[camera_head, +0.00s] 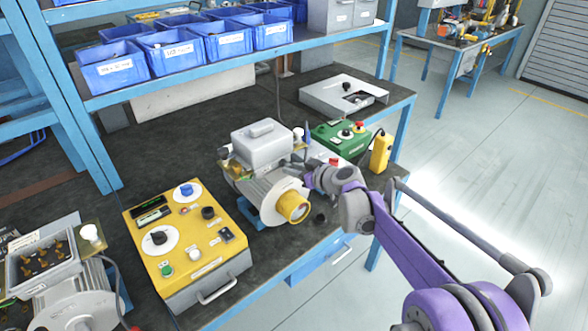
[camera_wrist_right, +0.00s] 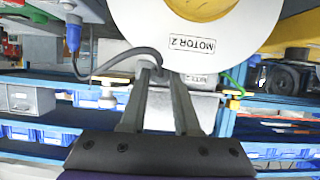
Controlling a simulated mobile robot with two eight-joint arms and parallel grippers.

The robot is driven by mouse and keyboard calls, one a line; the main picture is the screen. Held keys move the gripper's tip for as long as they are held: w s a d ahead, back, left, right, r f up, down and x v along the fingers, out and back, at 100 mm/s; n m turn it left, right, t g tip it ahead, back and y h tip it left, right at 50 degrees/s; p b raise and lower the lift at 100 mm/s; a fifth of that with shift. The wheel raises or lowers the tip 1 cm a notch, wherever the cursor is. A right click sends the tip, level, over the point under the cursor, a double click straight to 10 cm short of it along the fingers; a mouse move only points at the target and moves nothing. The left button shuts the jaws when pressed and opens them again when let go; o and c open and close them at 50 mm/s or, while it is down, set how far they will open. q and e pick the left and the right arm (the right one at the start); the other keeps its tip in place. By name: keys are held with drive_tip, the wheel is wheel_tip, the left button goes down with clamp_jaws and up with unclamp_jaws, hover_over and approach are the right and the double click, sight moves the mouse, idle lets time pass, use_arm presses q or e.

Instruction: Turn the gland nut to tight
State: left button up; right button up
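The motor (camera_head: 268,190) stands on the bench with a grey terminal box (camera_head: 262,146) on top and a yellow shaft part (camera_head: 293,206) at its front. In the right wrist view its white round end (camera_wrist_right: 262,30) bears a "MOTOR 2" label. My right gripper (camera_head: 296,164) is at the terminal box's right side. In the wrist view its fingers (camera_wrist_right: 160,72) stand apart, with their tips at the end of a grey cable (camera_wrist_right: 118,60). I cannot make out the gland nut; the fingertips hide that spot. Whether they grip anything is unclear. My left gripper is not in view.
A yellow control panel (camera_head: 180,244) stands left of the motor. A green box (camera_head: 340,136) with buttons and a yellow pendant (camera_head: 380,152) are close to my right wrist. A blue plug (camera_wrist_right: 73,36) hangs on the cable. Blue bins (camera_head: 110,66) line the shelf behind.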

clamp_jaws()
drive_tip(key=shift+w+d+m+g+y+p, duration=0.15)
drive_tip(key=shift+m+g+y+p, duration=0.3)
drive_tip(key=shift+m, duration=0.35)
drive_tip(key=shift+d+f+m+g+y, duration=0.1)
drive_tip(key=shift+m+g+y, duration=0.35)
drive_tip(key=shift+m+y, duration=0.85)
drive_tip(key=shift+m+h, duration=0.25)
drive_tip(key=shift+m, duration=0.05)
drive_tip(key=o, duration=0.9)
unclamp_jaws()
drive_tip(key=shift+c, duration=0.2)
